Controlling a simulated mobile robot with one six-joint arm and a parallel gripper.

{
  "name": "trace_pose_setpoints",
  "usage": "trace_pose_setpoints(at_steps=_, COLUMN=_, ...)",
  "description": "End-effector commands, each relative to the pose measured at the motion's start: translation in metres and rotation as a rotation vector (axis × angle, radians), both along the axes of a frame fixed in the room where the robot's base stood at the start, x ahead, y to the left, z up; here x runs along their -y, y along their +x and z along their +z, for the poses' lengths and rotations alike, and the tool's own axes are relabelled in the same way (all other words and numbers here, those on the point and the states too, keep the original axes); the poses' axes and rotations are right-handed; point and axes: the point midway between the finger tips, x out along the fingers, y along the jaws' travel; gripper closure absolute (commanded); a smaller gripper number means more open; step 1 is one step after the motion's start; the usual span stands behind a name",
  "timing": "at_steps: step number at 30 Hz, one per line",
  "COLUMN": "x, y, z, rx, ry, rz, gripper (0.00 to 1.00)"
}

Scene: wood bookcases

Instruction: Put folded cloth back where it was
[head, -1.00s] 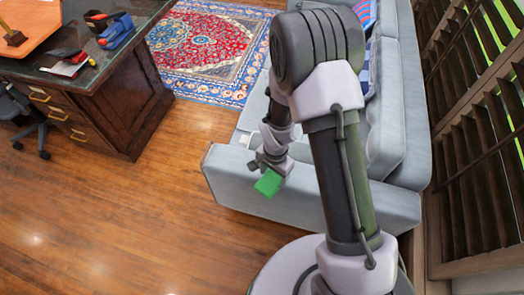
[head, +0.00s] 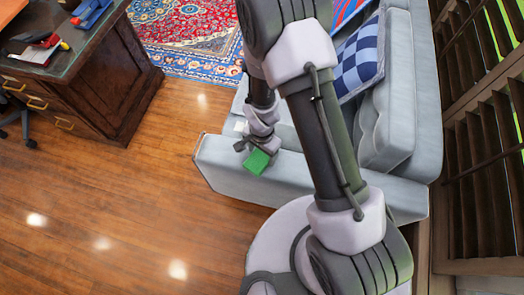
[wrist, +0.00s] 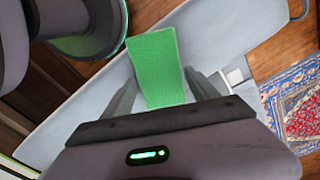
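The folded cloth (head: 258,162) is green and hangs from my gripper (head: 257,149) over the near arm of the grey-blue sofa (head: 245,175) in the head view. In the wrist view the cloth (wrist: 157,62) sits between the two grey fingers of my gripper (wrist: 160,92) and sticks out past their tips. I cannot tell the exact height of the cloth above the sofa.
A small white item (head: 240,126) lies at the sofa's left side. A checked blue cushion (head: 358,65) rests on the sofa. A dark wooden desk (head: 110,90) stands at the left, a patterned rug (head: 190,40) behind. Slatted shutters (head: 485,150) line the right. Wooden floor at lower left is clear.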

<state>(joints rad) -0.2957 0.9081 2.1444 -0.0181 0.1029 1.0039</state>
Motion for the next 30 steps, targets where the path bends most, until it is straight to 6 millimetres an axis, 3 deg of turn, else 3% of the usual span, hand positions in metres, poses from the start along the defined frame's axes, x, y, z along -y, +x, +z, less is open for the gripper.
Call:
trace_pose_setpoints(at_steps=2, x=0.0, y=0.0, z=0.001, rx=0.0, ry=0.0, rz=0.0, gripper=0.14)
trace_pose_setpoints(at_steps=10, x=0.0, y=0.0, z=0.001, rx=0.0, ry=0.0, rz=0.0, gripper=0.14)
trace_pose_setpoints(at_steps=13, x=0.0, y=0.0, z=0.01, rx=0.001, ry=0.0, rz=0.0, gripper=0.14)
trace_pose_setpoints(at_steps=22, x=0.0, y=0.001, z=0.094, rx=0.004, ry=0.001, rz=-0.001, gripper=0.14)
trace_pose_setpoints(at_steps=30, x=0.001, y=0.004, z=0.136, rx=0.013, ry=0.004, rz=0.005, gripper=0.14)
